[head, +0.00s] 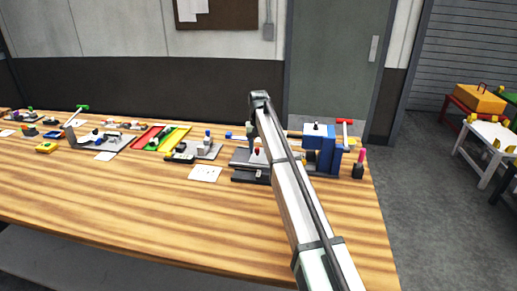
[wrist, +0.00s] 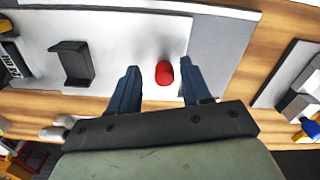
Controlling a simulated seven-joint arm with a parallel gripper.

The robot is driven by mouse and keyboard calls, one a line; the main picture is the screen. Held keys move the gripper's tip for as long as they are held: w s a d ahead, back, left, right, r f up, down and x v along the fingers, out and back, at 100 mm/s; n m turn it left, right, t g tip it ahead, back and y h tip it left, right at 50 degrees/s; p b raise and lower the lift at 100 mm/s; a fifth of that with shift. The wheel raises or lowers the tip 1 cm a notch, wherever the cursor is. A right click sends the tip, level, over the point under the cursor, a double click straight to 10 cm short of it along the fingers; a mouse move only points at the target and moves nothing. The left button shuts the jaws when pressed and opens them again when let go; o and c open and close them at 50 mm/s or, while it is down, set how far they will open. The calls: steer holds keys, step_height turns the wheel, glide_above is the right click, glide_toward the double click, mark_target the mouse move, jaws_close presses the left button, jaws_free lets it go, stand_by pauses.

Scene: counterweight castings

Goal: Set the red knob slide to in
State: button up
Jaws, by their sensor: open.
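The red knob (wrist: 164,73) shows in the wrist view, standing over a pale grey plate (wrist: 110,30). My gripper (wrist: 160,67) is open, with one dark blue finger on each side of the knob. There is a visible gap on both sides, and I see no finger touching it. The slide mechanism under the knob cannot be made out. In the head view, a small red knob (head: 257,151) shows on a dark grey fixture (head: 246,166), partly hidden behind my arm. My gripper cannot be made out there.
A dark bracket (wrist: 73,62) stands left of the knob in the wrist view. Another grey plate (wrist: 285,75) lies to the right. In the head view, a blue fixture (head: 325,155) stands right of my arm. The bench front (head: 150,205) is clear.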

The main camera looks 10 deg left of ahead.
step_height(320, 180, up, 14)
steer(key=shift+f, duration=0.25)
steer(key=shift+d, duration=0.1)
stand_by(0.4)
